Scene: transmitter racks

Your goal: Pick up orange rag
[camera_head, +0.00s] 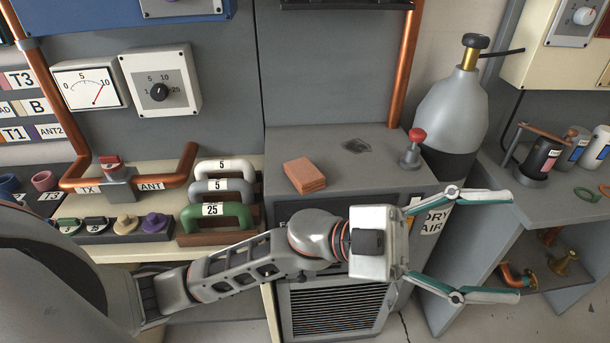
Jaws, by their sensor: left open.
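The orange rag (304,174) lies folded on the grey cabinet top (385,183), left of the middle of that surface. My left arm comes in from the lower left. My left gripper (518,246) is open and empty, with its two fingers spread wide and pointing right. It is to the right of the rag and nearer to me, in front of the gas cylinder and the right shelf. It does not touch the rag. My right gripper is not in view.
A red-topped lever (412,148) stands on the cabinet top, right of the rag. A gas cylinder (452,110) stands behind the gripper. Handled plug-in blocks (216,211) sit in a wooden rack left of the rag. Copper pipe (406,62) runs down the wall.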

